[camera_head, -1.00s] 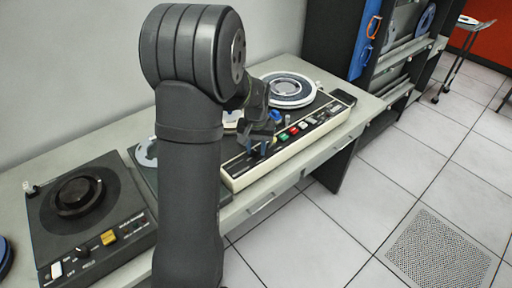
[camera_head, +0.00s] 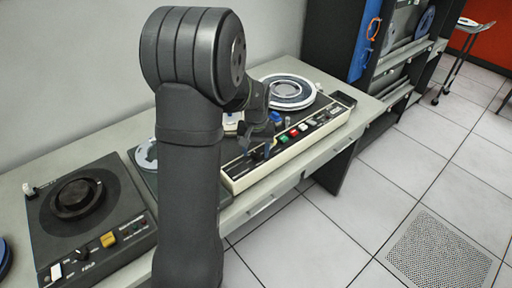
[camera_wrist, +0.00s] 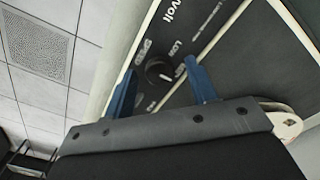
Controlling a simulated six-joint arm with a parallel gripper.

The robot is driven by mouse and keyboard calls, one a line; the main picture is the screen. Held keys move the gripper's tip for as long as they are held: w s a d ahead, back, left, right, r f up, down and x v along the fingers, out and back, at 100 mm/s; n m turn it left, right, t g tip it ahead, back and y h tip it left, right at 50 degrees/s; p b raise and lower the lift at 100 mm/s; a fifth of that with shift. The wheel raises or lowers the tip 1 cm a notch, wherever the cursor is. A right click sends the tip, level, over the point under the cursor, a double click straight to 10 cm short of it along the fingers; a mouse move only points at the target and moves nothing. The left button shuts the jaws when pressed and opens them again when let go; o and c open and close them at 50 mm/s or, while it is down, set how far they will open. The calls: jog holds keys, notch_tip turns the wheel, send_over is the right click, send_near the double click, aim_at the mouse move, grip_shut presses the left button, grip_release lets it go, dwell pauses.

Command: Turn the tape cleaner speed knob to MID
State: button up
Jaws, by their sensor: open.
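The tape cleaner (camera_head: 310,140) is a long cream-edged unit with a dark top on the bench. In the wrist view its speed knob (camera_wrist: 158,72) is a small dark round knob with a white pointer mark. The printed words SPEED and LOW show beside it. The mark seems to point to the lower right, away from LOW; the label there is partly hidden by a finger. My gripper (camera_wrist: 161,66) is open, its two blue fingers on either side of the knob with gaps showing. In the head view my gripper (camera_head: 262,150) is over the unit's near end, hiding the knob.
A tape reel (camera_head: 288,91) lies behind. A dark turntable-like unit (camera_head: 60,232) stands at the left. The floor in front is clear.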

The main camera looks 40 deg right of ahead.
aim_at(256, 153)
notch_tip(256, 153, up, 18)
jog(key=shift+f, duration=0.25)
jog(key=shift+f, duration=0.1)
dwell(0.5)
notch_tip(256, 153, down, 17)
jog(key=shift+f, duration=0.15)
dwell(0.5)
jog(key=m, duration=0.8)
jog(key=shift+m, duration=0.3)
jog(key=shift+r+m, duration=0.25)
jog(key=shift+m, duration=0.05)
notch_tip(256, 153, up, 7)
dwell(2.0)
